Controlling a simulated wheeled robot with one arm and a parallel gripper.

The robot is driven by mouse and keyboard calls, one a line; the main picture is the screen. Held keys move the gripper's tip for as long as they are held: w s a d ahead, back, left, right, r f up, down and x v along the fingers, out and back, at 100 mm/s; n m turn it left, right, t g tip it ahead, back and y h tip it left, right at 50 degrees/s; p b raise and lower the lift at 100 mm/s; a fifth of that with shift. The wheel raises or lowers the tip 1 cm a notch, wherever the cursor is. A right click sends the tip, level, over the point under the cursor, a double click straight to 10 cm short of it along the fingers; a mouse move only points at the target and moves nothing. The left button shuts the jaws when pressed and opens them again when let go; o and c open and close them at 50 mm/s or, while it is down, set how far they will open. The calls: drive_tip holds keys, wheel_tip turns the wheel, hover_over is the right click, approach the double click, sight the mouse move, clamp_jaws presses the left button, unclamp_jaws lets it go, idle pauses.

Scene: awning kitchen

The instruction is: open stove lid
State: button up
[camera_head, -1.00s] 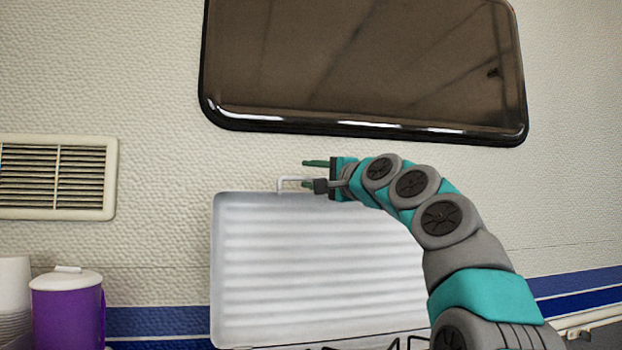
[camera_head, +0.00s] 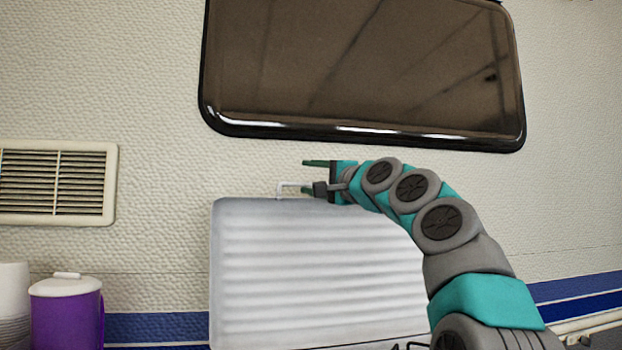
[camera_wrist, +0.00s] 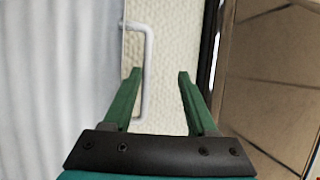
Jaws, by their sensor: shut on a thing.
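The stove lid (camera_head: 315,275) is a pale, ribbed metal panel standing upright against the wall in the head view. Its thin white handle (camera_head: 282,187) sticks up from the top edge. My gripper (camera_head: 305,176) is at that handle, its green fingers pointing left above the lid's top edge. In the wrist view, the handle (camera_wrist: 149,80) runs between the fingers of my gripper (camera_wrist: 157,72), close beside the left one. The gripper is shut on the handle, though a gap shows towards the right finger. My arm hides the lid's right upper part.
A dark framed window (camera_head: 360,70) is on the wall above my gripper. A vent (camera_head: 55,183) is at the left. A purple canister (camera_head: 66,315) with a white top and white stacked cups (camera_head: 13,305) stand at the lower left.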

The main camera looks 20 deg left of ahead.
drive_tip(key=shift+s+d+r, duration=0.15)
drive_tip(key=shift+d+r, duration=0.15)
drive_tip(key=shift+r, duration=0.05)
drive_tip(key=b+v, duration=0.3)
drive_tip(key=v, duration=0.4)
drive_tip(key=shift+d+f, duration=0.2)
drive_tip(key=shift+f, duration=0.05)
drive_tip(key=shift+r, duration=0.1)
